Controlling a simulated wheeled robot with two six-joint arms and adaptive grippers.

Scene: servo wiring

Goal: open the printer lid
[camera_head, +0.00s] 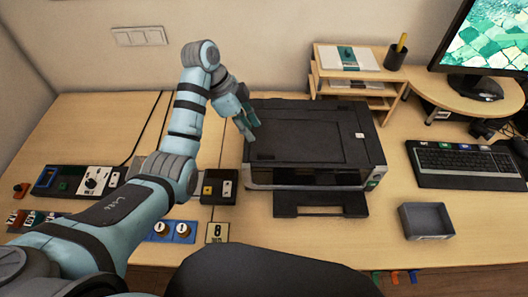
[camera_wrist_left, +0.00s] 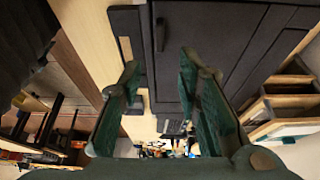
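The black printer (camera_head: 315,178) stands on the desk with its flat lid (camera_head: 310,130) shut. Its front tray (camera_head: 320,205) sticks out toward me. My left gripper (camera_head: 246,122) is at the lid's left edge, near the back left part. In the left wrist view my left gripper's two green fingers (camera_wrist_left: 163,95) are apart with nothing held between them. The dark printer (camera_wrist_left: 215,35) fills the upper middle there, close to the fingers. I cannot tell whether a finger touches the lid. My right gripper does not show.
A wooden shelf (camera_head: 318,84) stands behind the printer at right. A keyboard (camera_head: 465,162) and a small grey tray (camera_head: 426,220) lie to the right. A control box (camera_head: 75,182) and small modules (camera_head: 172,231) lie left. A dark rounded shape (camera_head: 270,275) covers the bottom middle.

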